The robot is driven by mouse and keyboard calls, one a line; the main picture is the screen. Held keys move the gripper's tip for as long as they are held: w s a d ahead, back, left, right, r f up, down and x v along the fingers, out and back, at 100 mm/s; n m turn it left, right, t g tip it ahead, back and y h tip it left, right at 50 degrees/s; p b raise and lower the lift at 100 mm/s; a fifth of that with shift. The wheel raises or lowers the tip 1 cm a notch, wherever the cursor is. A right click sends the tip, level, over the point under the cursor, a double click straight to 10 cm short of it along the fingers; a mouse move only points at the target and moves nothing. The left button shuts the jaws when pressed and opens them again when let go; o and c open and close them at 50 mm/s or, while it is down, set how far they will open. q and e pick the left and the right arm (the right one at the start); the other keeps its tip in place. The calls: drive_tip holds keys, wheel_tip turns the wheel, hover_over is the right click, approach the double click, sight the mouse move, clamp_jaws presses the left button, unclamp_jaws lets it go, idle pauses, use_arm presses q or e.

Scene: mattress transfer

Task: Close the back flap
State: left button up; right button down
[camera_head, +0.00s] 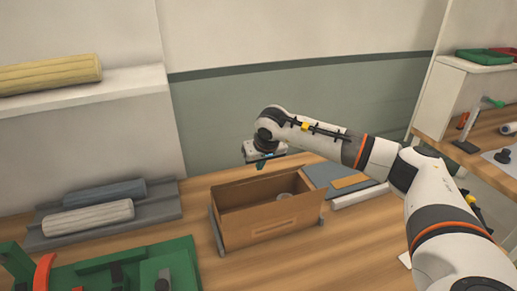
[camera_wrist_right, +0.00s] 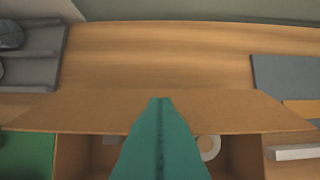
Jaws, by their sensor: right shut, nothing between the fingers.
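An open brown cardboard box (camera_head: 268,226) stands on the wooden table in the head view. In the right wrist view its back flap (camera_wrist_right: 100,108) is a wide brown panel along the back edge. It seems raised and covers part of the opening; its exact angle is hard to tell. A white ring-shaped item (camera_wrist_right: 209,147) lies inside the box. My right gripper (camera_head: 262,164) is over the back of the box. Its teal fingers (camera_wrist_right: 159,102) are shut and empty, with tips overlapping the flap in the wrist view; contact is unclear. My left gripper is not in view.
A grey tray (camera_head: 160,212) with rolls stands left of the box, and green fixtures (camera_head: 130,270) lie at front left. A grey plate (camera_head: 322,172) and a white bar (camera_head: 360,195) lie to the right. The wall is behind; bare table lies behind the box.

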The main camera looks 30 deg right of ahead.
drive_tip(key=shift+s+f, duration=0.15)
drive_tip(key=shift+s, duration=0.15)
drive_tip(key=shift+a, duration=0.1)
drive_tip(key=shift+w, duration=0.1)
drive_tip(key=shift+f, duration=0.1)
drive_tip(key=shift+f+b, duration=0.15)
drive_tip(key=shift+b, duration=0.25)
drive_tip(key=shift+s+t, duration=0.25)
drive_tip(key=shift+t, duration=0.05)
drive_tip(key=shift+a, duration=0.1)
drive_tip(key=shift+s+b, duration=0.1)
drive_tip(key=shift+b, duration=0.3)
